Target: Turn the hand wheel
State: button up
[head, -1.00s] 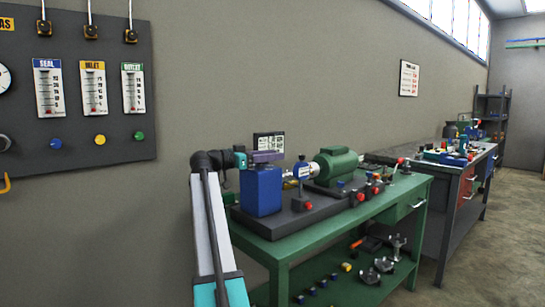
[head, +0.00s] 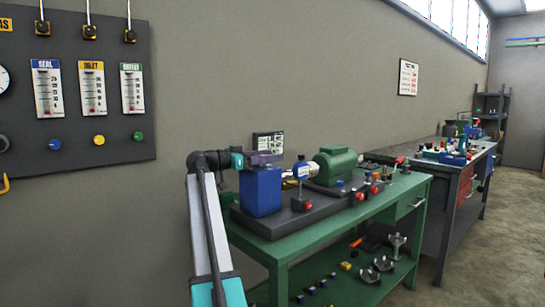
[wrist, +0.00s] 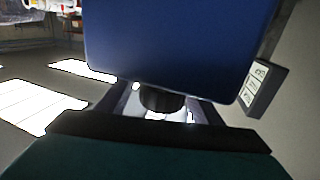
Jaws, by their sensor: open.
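A tall blue block (head: 261,190) stands at the left end of the green bench in the head view. My arm reaches up beside it, and my gripper (wrist: 162,112) lies level across its top. In the wrist view the blue block (wrist: 180,45) fills the upper middle. A dark round piece (wrist: 162,100) stands out from its edge between my open fingers. It may be the hand wheel or its hub; I cannot tell which. I cannot tell whether the fingers touch it. In the head view, purple parts (head: 265,158) show above the block.
A green motor (head: 336,164) and red knobs stand to the right of the block on the green bench (head: 290,246). A gauge board (head: 75,80) hangs on the wall at left. A small sign (head: 268,142) is behind the block. Open floor lies at right.

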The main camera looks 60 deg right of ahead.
jog(key=p+v, duration=0.2)
jog(key=v, duration=1)
jog(key=shift+a, duration=0.25)
